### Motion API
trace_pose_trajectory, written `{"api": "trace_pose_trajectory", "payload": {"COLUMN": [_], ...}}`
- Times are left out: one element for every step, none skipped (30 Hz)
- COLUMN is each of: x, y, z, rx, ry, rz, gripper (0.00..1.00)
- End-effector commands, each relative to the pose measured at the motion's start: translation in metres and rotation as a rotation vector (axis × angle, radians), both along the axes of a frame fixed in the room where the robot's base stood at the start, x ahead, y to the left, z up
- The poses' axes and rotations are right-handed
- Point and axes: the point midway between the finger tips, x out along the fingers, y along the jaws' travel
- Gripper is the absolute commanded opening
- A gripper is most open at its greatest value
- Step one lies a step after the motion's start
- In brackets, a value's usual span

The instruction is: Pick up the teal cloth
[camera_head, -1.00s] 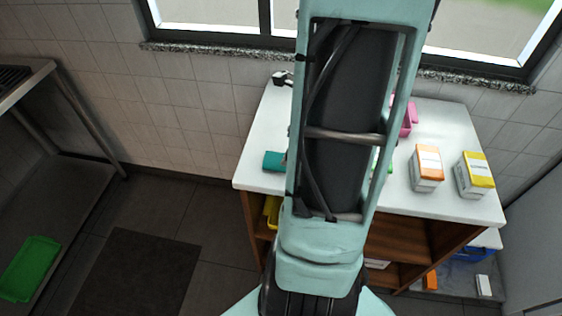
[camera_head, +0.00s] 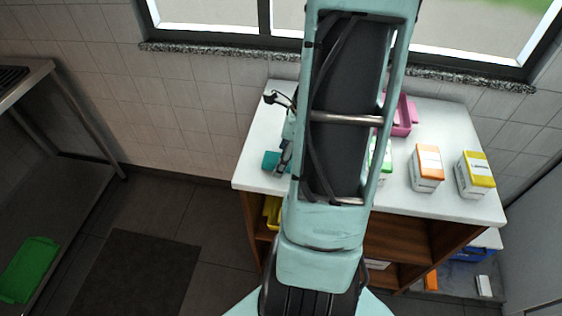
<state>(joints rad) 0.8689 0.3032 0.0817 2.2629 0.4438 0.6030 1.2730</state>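The teal cloth (camera_head: 270,161) is a small folded block near the front left corner of the white counter top. My gripper (camera_head: 283,160) shows as a small dark shape at the cloth's right side, partly hidden behind my own arm. It is at or very close to the cloth's right end. I cannot tell whether it touches the cloth or whether its fingers are open or shut.
On the white counter (camera_head: 258,136) stand a green-marked carton (camera_head: 386,160), an orange-topped carton (camera_head: 427,168), a yellow-topped carton (camera_head: 475,175) and a pink bin (camera_head: 404,118). A window sill (camera_head: 220,50) runs behind. My arm covers the counter's middle.

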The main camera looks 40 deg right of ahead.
Motion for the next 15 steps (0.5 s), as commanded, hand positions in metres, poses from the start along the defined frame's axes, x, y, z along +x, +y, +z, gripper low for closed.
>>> {"api": "trace_pose_trajectory", "payload": {"x": [-0.0001,-0.0002,-0.0002,-0.0001,-0.0002,-0.0002,-0.0001,-0.0002,-0.0002,-0.0002,-0.0002,-0.0002,-0.0002,-0.0001,-0.0001], "y": [0.0002,0.0001,0.0001,0.0001,0.0,0.0,0.0,0.0,0.0,0.0,0.0,0.0,0.0,0.0,0.0], "z": [-0.0013,-0.0018,-0.0024,-0.0029,-0.0033,-0.0037,-0.0039,-0.004,-0.004,-0.004,-0.0039,-0.0039,-0.0039,-0.0039,-0.0039], "rx": [0.001,0.001,0.0,0.0,0.0,0.0,0.0,0.0,0.0,0.0,0.0,0.0,0.0,0.0,0.0], "ry": [0.001,0.001,0.0,0.0,0.0,0.0,0.0,0.0,0.0,0.0,0.0,0.0,0.0,0.0,0.0], "rz": [0.0,-0.001,-0.001,-0.001,-0.001,-0.001,-0.001,-0.001,-0.001,-0.001,-0.001,-0.001,-0.001,-0.001,-0.001], "gripper": [0.61,0.61,0.61,0.61,0.61,0.61,0.61,0.61,0.61,0.61,0.61,0.61,0.61,0.61,0.61]}}
